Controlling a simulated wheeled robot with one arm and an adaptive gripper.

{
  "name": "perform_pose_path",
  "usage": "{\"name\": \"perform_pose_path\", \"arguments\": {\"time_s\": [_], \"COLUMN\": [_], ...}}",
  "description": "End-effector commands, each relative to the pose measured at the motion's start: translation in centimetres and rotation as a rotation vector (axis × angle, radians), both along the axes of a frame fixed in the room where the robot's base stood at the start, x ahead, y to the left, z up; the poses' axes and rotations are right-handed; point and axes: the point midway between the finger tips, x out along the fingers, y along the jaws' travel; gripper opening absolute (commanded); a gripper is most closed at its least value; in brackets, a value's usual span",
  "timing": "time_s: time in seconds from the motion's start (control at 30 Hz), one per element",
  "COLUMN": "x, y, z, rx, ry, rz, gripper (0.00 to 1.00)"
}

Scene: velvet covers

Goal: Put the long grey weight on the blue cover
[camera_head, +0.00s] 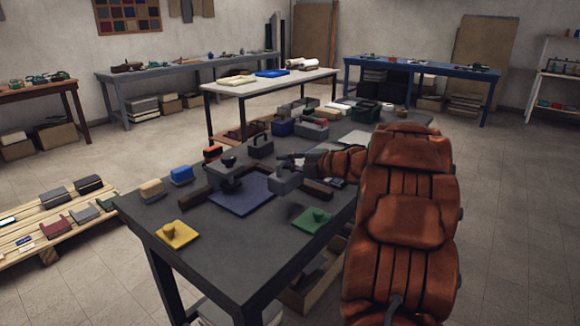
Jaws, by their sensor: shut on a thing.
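The blue cover (243,196) lies flat on the dark table, a dark navy square. My gripper (292,164) is reached in from the right and is shut on a grey block, which looks like the long grey weight (284,183). The block is at the right edge of the cover in the picture; I cannot tell whether it is above the table or touching it. My fingertips are small and partly hidden by the arm and block. Another dark grey piece (226,174) is at the cover's back left edge.
Brown bars lie left (195,199) and right (318,188) of the cover. A yellow piece (178,234) and a green piece (312,220) are near the front. A dark handled block (260,146) stands behind. The table's front (235,260) is clear.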

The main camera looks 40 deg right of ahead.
Motion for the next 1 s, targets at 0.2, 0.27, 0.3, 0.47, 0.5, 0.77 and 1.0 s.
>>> {"name": "perform_pose_path", "arguments": {"time_s": [0.2,0.27,0.3,0.47,0.5,0.77,1.0], "x": [3.1,3.9,4.5,6.7,7.3,9.9,10.4], "y": [1.6,1.9,2.2,3.3,3.6,4.7,5.0], "z": [0.0,-0.1,-0.2,-0.4,-0.5,-0.6,-1.0], "rx": [0.002,0.003,0.003,0.002,0.001,0.001,0.003], "ry": [-0.007,-0.006,-0.006,-0.006,-0.006,-0.008,-0.007], "rz": [0.005,0.004,0.004,0.007,0.007,0.004,0.003], "gripper": [0.00,0.00,0.00,0.00,0.00,0.00,0.00]}}
